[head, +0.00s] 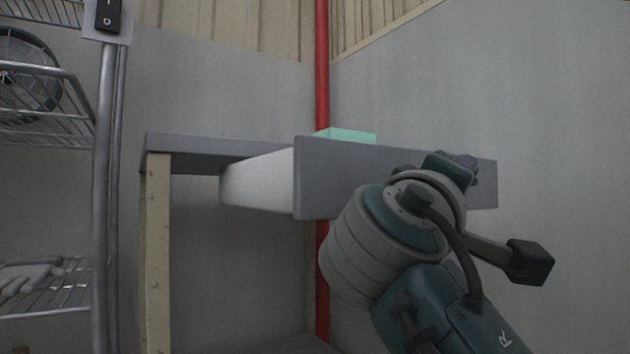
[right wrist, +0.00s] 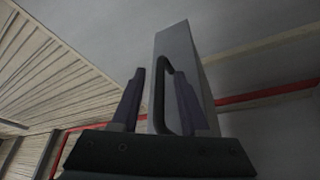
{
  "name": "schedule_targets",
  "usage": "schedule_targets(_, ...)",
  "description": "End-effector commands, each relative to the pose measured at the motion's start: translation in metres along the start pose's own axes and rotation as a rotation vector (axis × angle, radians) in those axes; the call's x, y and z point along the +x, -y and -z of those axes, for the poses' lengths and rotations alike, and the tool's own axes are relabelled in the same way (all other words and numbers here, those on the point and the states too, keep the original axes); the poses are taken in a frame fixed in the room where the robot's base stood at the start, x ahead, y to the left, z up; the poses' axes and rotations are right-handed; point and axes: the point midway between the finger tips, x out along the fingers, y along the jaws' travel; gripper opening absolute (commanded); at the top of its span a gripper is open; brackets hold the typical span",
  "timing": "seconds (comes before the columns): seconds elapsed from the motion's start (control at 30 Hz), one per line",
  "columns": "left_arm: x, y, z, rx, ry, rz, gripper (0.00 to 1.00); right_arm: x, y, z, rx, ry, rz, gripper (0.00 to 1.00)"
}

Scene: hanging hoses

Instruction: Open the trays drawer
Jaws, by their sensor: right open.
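The drawer (head: 260,182) stands pulled out from under a grey top, with a white body and a flat grey front panel (head: 325,180). The front panel also shows in the right wrist view (right wrist: 180,48), with a dark loop handle (right wrist: 158,100) on it. My right gripper (head: 460,166) is at the drawer front, partly hidden behind its own wrist. In the right wrist view my right gripper (right wrist: 160,78) is open, with the handle seen between or just beyond its fingers. I cannot tell whether they touch. My left gripper is not in view.
A teal item (head: 347,136) shows above the drawer front. A beige post (head: 155,255) supports the grey top (head: 200,148). A wire shelf rack (head: 104,200) stands at left. A red pipe (head: 322,60) runs up the wall behind. The space right of the drawer looks clear.

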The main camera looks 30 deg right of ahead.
Motion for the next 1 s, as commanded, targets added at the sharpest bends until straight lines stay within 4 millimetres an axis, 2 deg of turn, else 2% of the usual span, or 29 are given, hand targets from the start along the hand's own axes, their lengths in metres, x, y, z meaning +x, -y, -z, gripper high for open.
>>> schedule_targets(0.3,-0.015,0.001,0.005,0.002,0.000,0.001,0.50,-0.061,-0.001,0.001,-0.003,0.000,0.006,0.45)
schedule_targets(0.5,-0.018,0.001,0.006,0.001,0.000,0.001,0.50,-0.087,-0.001,0.000,-0.001,0.001,0.003,0.45)
schedule_targets(1.0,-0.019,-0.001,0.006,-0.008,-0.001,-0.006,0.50,-0.092,-0.001,0.000,0.000,0.002,0.002,0.45)
